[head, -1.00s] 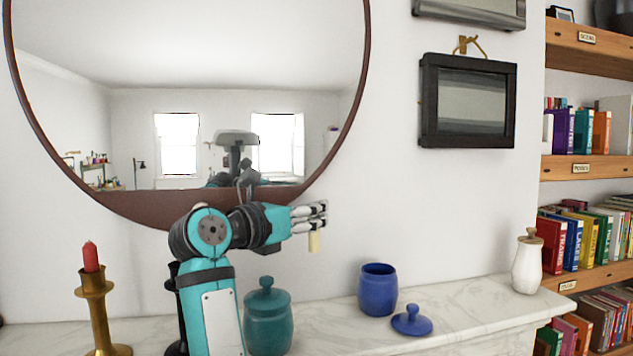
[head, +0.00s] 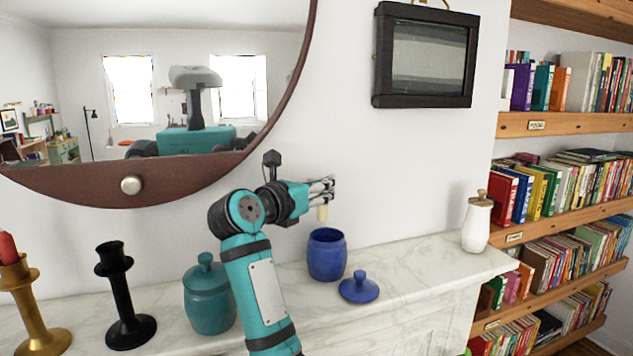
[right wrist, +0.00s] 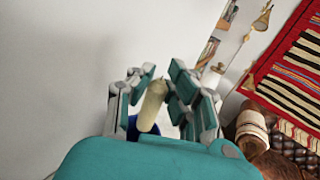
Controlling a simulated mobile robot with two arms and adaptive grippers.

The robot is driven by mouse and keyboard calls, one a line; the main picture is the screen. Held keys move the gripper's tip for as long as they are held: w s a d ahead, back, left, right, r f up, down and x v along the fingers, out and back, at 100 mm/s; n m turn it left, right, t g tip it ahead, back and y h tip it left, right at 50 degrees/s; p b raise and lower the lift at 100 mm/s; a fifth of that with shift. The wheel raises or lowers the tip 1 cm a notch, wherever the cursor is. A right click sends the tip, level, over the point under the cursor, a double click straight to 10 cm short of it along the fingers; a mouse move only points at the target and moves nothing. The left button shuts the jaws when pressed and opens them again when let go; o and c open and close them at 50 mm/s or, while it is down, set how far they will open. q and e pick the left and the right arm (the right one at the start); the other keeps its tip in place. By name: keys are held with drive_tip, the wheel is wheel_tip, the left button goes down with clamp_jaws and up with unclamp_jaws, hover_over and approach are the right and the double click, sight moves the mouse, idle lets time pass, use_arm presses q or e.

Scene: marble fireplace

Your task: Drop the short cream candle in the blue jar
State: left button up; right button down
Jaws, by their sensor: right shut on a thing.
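The short cream candle (head: 322,213) is held in my right gripper (head: 322,190) in the head view. The candle hangs down from the fingers, just above the blue jar (head: 327,258). The jar is open and stands on the marble mantel. Its blue lid (head: 359,288) lies on the mantel to the right of it. In the right wrist view, the cream candle (right wrist: 152,106) sits between the fingers, and part of the blue jar (right wrist: 133,128) shows behind it. My left gripper is not in view.
A lidded teal jar (head: 209,298) stands left of the blue jar, partly behind my right arm. A black candlestick (head: 122,300) and a brass candlestick with a red candle (head: 30,310) stand further left. A white jar (head: 477,222) stands near the mantel's right end.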

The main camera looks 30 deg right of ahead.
sight(318, 215)
drive_tip(key=shift+s+f, duration=0.3)
drive_tip(key=shift+f, duration=0.15)
drive_tip(key=shift+w+f+b, duration=0.2)
drive_tip(key=shift+f+b, duration=0.35)
drive_tip(key=shift+f, duration=0.35)
drive_tip(key=shift+a+f, duration=0.15)
drive_tip(key=shift+f, duration=0.2)
drive_tip(key=f+b, duration=0.1)
drive_tip(key=w+f+b, duration=0.1)
drive_tip(key=shift+w+d+f+b, duration=0.2)
drive_tip(key=shift+d+f+b, duration=0.05)
drive_tip(key=shift+d+b, duration=0.15)
drive_tip(key=shift+w+d+f, duration=0.15)
drive_tip(key=shift+w+f, duration=0.05)
drive_tip(key=shift+f, duration=0.05)
drive_tip(key=shift+s, duration=0.2)
drive_tip(key=shift+s+a+r, duration=0.2)
drive_tip(key=shift+s+a, duration=0.1)
drive_tip(key=shift+s, duration=0.05)
drive_tip(key=c, duration=1.4)
unclamp_jaws()
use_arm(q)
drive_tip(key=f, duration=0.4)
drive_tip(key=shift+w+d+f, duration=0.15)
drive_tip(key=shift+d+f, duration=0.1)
use_arm(e)
drive_tip(key=shift+o, duration=0.8)
drive_tip(key=shift+w+f, duration=0.1)
